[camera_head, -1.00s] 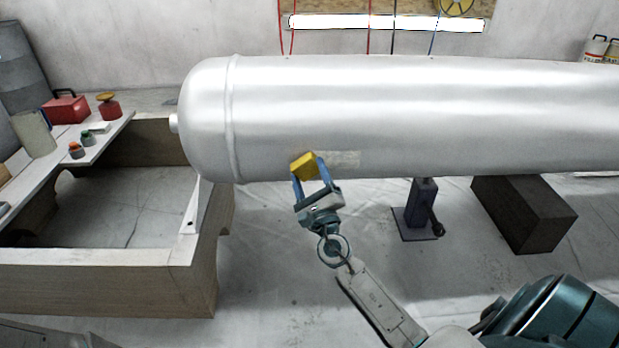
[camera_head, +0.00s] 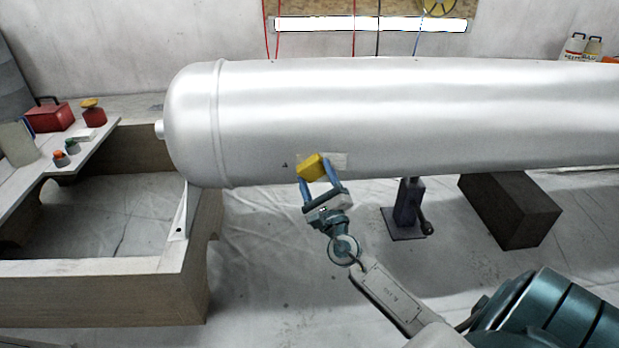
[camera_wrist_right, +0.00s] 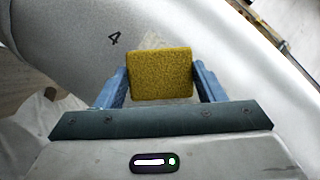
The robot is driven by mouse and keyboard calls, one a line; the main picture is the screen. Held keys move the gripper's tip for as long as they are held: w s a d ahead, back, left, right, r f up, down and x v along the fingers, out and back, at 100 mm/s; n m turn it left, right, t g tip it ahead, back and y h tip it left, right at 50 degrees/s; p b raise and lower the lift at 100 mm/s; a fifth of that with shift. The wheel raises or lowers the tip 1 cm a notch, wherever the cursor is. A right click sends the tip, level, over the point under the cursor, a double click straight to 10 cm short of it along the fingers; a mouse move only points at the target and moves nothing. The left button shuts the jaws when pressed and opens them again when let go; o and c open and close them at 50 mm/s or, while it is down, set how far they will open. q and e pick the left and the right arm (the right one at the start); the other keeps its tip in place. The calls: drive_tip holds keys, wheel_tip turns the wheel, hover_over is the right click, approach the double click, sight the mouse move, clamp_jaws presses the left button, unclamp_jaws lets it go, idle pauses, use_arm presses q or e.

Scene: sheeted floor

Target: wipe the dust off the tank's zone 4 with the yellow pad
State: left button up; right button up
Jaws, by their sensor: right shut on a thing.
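The tank (camera_head: 420,115) is a long silvery-white cylinder lying across the head view. My right gripper (camera_head: 320,182) is shut on the yellow pad (camera_head: 311,167), at the lower front side of the tank. A dull beige dust patch (camera_head: 336,160) shows on the tank beside and partly behind the pad. In the right wrist view the pad (camera_wrist_right: 161,75) sits between two blue fingers, and a black "4" (camera_wrist_right: 114,38) is marked on the tank up and left of it. A little dust (camera_wrist_right: 153,41) shows above the pad. I cannot tell whether the pad touches the tank. My left gripper is not in view.
A wooden frame (camera_head: 110,290) stands left of the tank, with a shelf holding a red toolbox (camera_head: 49,116) and small items. A blue-grey stand (camera_head: 405,212) and a dark block (camera_head: 510,208) are under the tank. The sheeted floor in front is mostly clear.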

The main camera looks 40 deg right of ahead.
drive_tip(key=shift+s+d+r+p, duration=0.1)
drive_tip(key=shift+s+d, duration=0.7)
drive_tip(key=shift+d, duration=0.5)
drive_tip(key=shift+s+d+p, duration=0.15)
drive_tip(key=shift+s+d, duration=0.6)
drive_tip(key=shift+d, duration=0.6)
drive_tip(key=shift+s+d+r+p, duration=0.1)
drive_tip(key=shift+s+d, duration=0.7)
drive_tip(key=shift+d, duration=0.5)
drive_tip(key=shift+f, duration=0.15)
drive_tip(key=shift+w+a, duration=0.85)
drive_tip(key=shift+a, duration=0.6)
drive_tip(key=shift+w+a, duration=0.85)
drive_tip(key=shift+a, duration=0.55)
drive_tip(key=shift+w+a, duration=0.85)
drive_tip(key=shift+a, duration=0.6)
drive_tip(key=shift+w+a, duration=0.55)
drive_tip(key=shift+a, duration=0.2)
drive_tip(key=shift+w+a, duration=0.5)
drive_tip(key=shift+a, duration=0.25)
